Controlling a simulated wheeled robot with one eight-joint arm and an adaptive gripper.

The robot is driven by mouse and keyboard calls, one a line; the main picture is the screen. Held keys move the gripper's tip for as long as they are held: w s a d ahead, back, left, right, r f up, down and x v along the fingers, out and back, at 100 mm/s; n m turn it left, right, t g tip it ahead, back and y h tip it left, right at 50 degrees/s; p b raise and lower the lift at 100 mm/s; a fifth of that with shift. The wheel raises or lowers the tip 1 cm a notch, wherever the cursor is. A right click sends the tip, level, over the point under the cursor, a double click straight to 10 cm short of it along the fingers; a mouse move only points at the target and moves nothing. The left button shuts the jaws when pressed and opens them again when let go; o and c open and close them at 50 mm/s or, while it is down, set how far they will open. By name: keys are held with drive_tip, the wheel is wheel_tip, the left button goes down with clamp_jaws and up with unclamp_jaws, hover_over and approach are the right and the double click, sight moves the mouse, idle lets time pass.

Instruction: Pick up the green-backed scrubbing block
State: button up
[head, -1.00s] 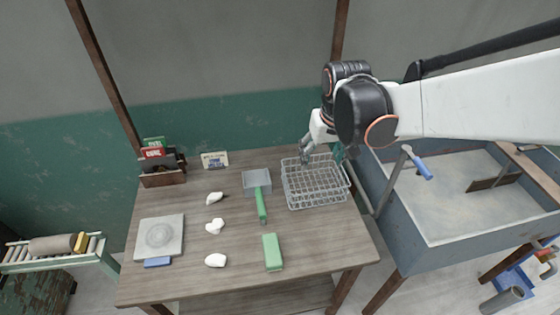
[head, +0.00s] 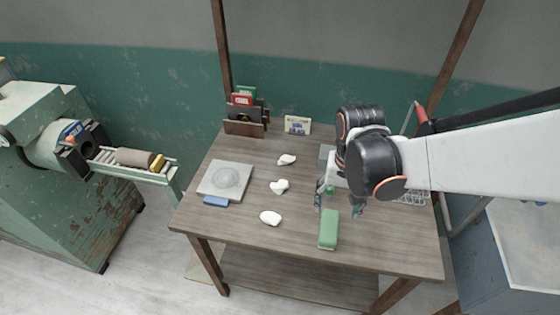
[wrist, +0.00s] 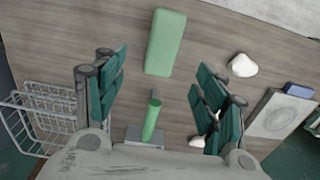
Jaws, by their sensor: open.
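The green-backed scrubbing block (head: 328,229) lies flat on the wooden table (head: 262,240) near its front edge. In the wrist view the block (wrist: 166,42) shows its plain green back, beyond and between my fingertips. My gripper (head: 338,204) is open and empty, above the table just behind the block in the head view. In the wrist view my gripper (wrist: 155,75) has its two green-padded fingers spread wide. The fingers do not touch the block.
A dustpan's green handle (wrist: 152,118) lies below my gripper. A wire basket (wrist: 38,118) stands beside it. White clay lumps (head: 270,218) lie left of the block, with a grey slab (head: 225,178) farther left. A card rack (head: 243,127) stands at the back.

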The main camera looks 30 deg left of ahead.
sight(330, 225)
drive_tip(key=f+b, duration=0.2)
drive_tip(key=f, duration=0.4)
drive_tip(key=f+b, duration=0.2)
drive_tip(key=f, duration=0.3)
drive_tip(key=shift+s+a+f+b, duration=0.2)
drive_tip(key=shift+f+b, duration=0.15)
drive_tip(key=shift+b, duration=0.05)
drive_tip(key=shift+r, duration=0.1)
drive_tip(key=c, duration=1.3)
wheel_tip(330, 225, up, 20)
drive_tip(key=p, duration=1.4)
